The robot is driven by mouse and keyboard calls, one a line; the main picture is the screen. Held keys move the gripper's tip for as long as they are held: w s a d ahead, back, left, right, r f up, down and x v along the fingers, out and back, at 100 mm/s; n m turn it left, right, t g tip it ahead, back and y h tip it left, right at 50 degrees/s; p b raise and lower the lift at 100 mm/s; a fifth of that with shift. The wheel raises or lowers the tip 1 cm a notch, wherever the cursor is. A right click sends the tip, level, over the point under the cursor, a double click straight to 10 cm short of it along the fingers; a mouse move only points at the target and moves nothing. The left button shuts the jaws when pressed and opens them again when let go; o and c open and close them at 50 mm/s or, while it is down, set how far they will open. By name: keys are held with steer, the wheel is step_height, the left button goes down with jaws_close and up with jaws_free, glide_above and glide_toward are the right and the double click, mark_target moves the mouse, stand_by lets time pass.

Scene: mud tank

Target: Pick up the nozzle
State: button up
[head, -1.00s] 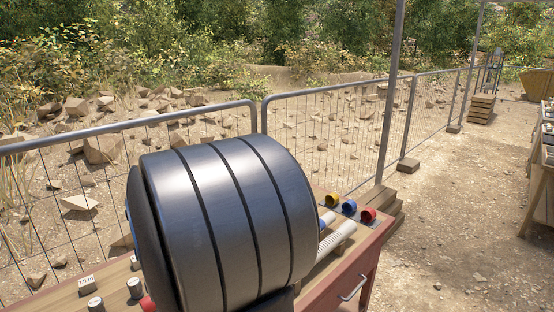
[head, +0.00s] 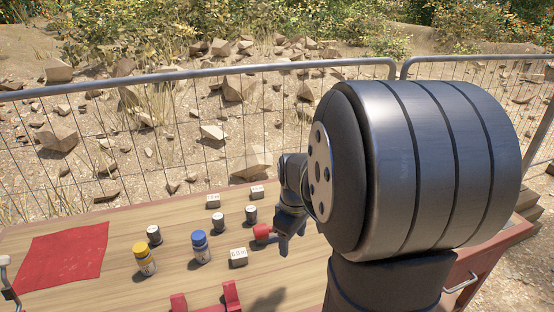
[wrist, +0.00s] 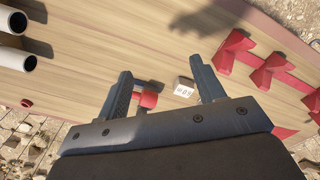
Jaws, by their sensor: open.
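My gripper (head: 282,240) hangs over the wooden bench, fingers down; in the wrist view its two fingers (wrist: 160,68) stand apart. A small red cylindrical piece (wrist: 148,99), perhaps the nozzle, shows between the fingers, close by the left one. It also shows in the head view as a red end (head: 263,231) beside the fingers; the fingers hide part of it. I cannot tell whether it touches a finger. A blue-capped bottle-like piece (head: 201,248) and a yellow-capped one (head: 145,261) stand upright to the left.
A small white label block (head: 238,257) is close to the gripper, with dark, pale-topped cylinders (head: 251,214) nearby. A red cloth (head: 62,257) lies at left. Red brackets (head: 232,296) stand at the front edge. White pipes (wrist: 12,20) show in the wrist view. A wire fence (head: 200,120) runs behind.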

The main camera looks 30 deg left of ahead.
steer(key=w+a+r, duration=0.2)
steer(key=w+a, duration=0.2)
steer(key=a, duration=1)
steer(key=m, duration=0.1)
glide_above(152, 228)
step_height(152, 228, down, 2)
steer(key=f, duration=1.1)
steer(key=shift+s+d+f, duration=0.15)
steer(key=shift+s+f, duration=0.05)
steer(key=shift+w+f, duration=0.2)
steer(key=shift+f, duration=2.4)
steer(key=c, duration=1.1)
